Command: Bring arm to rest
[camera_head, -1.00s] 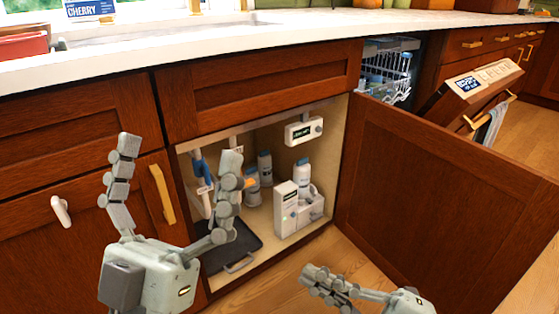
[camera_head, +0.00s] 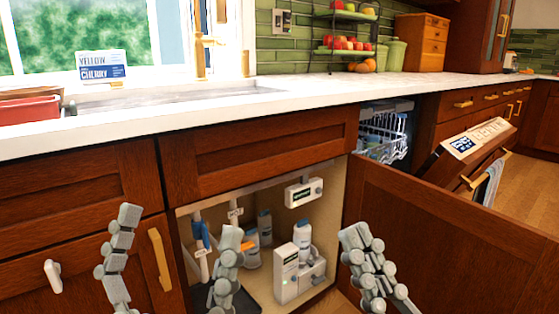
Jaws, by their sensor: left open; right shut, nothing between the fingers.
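My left gripper (camera_head: 174,262) is open and empty, its two grey jointed fingers wide apart at the lower left. One finger stands in front of the cabinet front, the other in front of the open under-sink cabinet. My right gripper (camera_head: 362,262) is shut and empty at the lower middle, its fingers together, in front of the open cabinet door (camera_head: 450,240). The palms of both grippers are at or below the picture's lower edge.
The under-sink cabinet holds bottles (camera_head: 303,234), a white device (camera_head: 287,274) and a dark tray (camera_head: 208,303). The dishwasher door (camera_head: 468,150) is partly open at the right, with a rack (camera_head: 385,135) inside. The countertop (camera_head: 300,98) runs above, with a red bin (camera_head: 30,109) at its left.

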